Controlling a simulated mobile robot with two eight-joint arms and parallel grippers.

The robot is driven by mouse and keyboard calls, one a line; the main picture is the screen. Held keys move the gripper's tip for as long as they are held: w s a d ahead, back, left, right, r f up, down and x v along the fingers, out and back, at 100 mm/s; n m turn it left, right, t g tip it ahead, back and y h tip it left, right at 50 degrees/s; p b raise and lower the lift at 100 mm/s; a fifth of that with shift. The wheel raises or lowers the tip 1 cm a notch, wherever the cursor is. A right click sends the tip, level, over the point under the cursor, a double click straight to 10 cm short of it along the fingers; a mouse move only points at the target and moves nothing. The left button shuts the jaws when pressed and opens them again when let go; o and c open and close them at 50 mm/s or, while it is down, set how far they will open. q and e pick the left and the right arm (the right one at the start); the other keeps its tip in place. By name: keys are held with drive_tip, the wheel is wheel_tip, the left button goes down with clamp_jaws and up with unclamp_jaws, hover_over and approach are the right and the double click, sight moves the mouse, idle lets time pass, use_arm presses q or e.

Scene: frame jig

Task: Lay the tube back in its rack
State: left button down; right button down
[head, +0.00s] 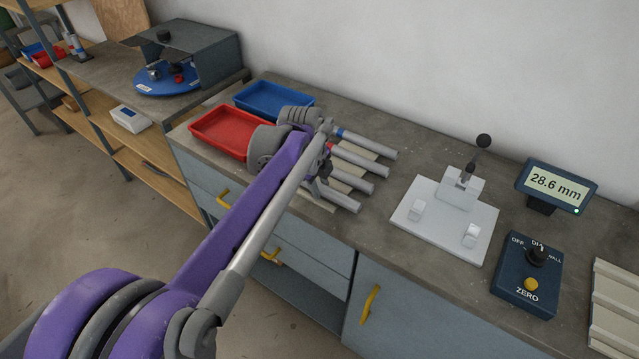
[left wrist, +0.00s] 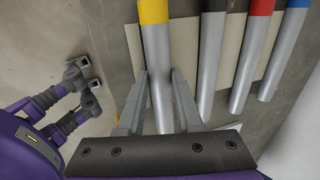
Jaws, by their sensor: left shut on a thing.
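My left gripper (left wrist: 162,76) is shut on the yellow-banded tube (left wrist: 157,45), a grey tube between its two fingers in the left wrist view. In the head view the left gripper (head: 322,180) is at the near end of the tube row, partly hidden by its own arm. The held tube (head: 340,195) is nearest me, above or on the pale rack (left wrist: 183,45); I cannot tell whether it touches. Black-banded (left wrist: 210,65), red-banded (left wrist: 250,60) and blue-banded (left wrist: 285,55) tubes lie alongside, apart from it.
Red (head: 222,132) and blue (head: 275,98) trays stand left of the tubes. A white gauge stand (head: 445,220), a display (head: 556,186) and a control box (head: 526,275) stand to the right. A pale grooved block (head: 615,310) lies at the right edge. Bare worktop separates tubes and stand.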

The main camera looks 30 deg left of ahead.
use_arm(q)
drive_tip(key=shift+f, duration=0.15)
drive_tip(key=c, duration=0.5)
unclamp_jaws()
drive_tip(key=shift+s+d, duration=0.1)
drive_tip(key=shift+r, duration=0.3)
drive_tip(key=p+v, duration=0.1)
drive_tip(key=v, duration=0.9)
drive_tip(key=shift+r, duration=0.25)
drive_tip(key=s+d+f+n+t+p, duration=0.1)
drive_tip(key=s+d+f+n, duration=0.4)
drive_tip(key=s+f+n, duration=0.2)
drive_tip(key=s+d+f+n+t+p, duration=0.1)
drive_tip(key=s+d+f+n, duration=0.4)
drive_tip(key=s+n, duration=0.6)
wheel_tip(320, 180, down, 2)
drive_tip(key=shift+f+n+p, duration=0.15)
drive_tip(key=shift+n+p, duration=0.25)
